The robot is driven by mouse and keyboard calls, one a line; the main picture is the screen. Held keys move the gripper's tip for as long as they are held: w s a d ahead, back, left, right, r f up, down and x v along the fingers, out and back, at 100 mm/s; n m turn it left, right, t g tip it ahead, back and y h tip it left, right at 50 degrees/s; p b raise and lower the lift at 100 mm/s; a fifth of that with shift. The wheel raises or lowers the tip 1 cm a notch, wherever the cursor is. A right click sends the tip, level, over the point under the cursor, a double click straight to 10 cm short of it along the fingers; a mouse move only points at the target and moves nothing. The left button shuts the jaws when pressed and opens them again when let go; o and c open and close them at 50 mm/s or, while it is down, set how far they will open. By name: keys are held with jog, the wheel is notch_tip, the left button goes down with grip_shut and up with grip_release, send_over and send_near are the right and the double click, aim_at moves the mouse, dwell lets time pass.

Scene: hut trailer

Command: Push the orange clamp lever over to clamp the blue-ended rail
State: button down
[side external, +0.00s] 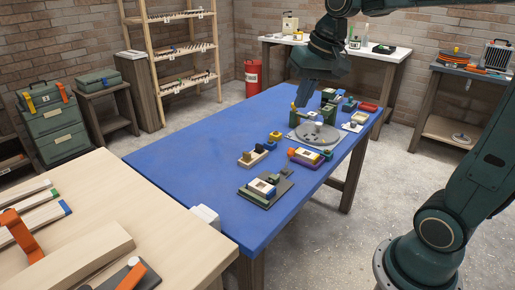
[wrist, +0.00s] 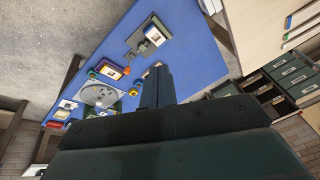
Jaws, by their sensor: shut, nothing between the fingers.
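The blue-ended rail (side external: 38,223) lies on the pale wooden bench (side external: 120,205) at the left, beside a green-ended rail (side external: 25,201). A bent orange lever (side external: 18,228) stands across the rail's near part. A second orange-tipped piece (side external: 132,275) is at the bottom edge, partly cut off; I cannot tell how it works. My gripper (side external: 300,100) is far from the bench, pointing down above the far part of the blue table. In the wrist view my gripper's fingers (wrist: 157,80) are together and empty, and rail ends show at the top right (wrist: 302,17).
The blue table (side external: 185,150) holds a grey turntable (side external: 315,134), small fixtures and coloured blocks on its right side. Its left side is clear. A pale wooden beam (side external: 85,255) lies on the bench. A white block (side external: 205,217) sits between bench and table. Shelves line the wall.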

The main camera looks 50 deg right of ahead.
jog(key=w+d+f+m, duration=0.2)
jog(key=w+d, duration=0.4)
jog(key=w, duration=0.1)
jog(key=m+g+y, duration=0.2)
jog(key=m+g, duration=0.1)
jog(key=m, duration=0.5)
send_over(289, 158)
jog(key=d, duration=0.9)
notch_tip(289, 158, down, 18)
jog(key=f, duration=0.1)
jog(key=shift+w+d+f, duration=0.3)
jog(key=shift+w+d, duration=0.1)
jog(key=shift+d, duration=0.05)
jog(key=f, duration=0.3)
jog(key=a+f, duration=0.1)
jog(key=f, duration=0.2)
jog(key=a+f, duration=0.1)
jog(key=f, duration=0.2)
jog(key=shift+w+a+f, duration=0.1)
jog(key=shift+w+f, duration=0.2)
jog(key=shift+f, duration=0.05)
jog(key=shift+s+a+r, duration=0.2)
jog(key=shift+a+r, duration=0.3)
jog(key=shift+a, duration=0.3)
jog(key=shift+s+a+r, duration=0.2)
jog(key=shift+a+r, duration=0.25)
jog(key=shift+a, duration=0.35)
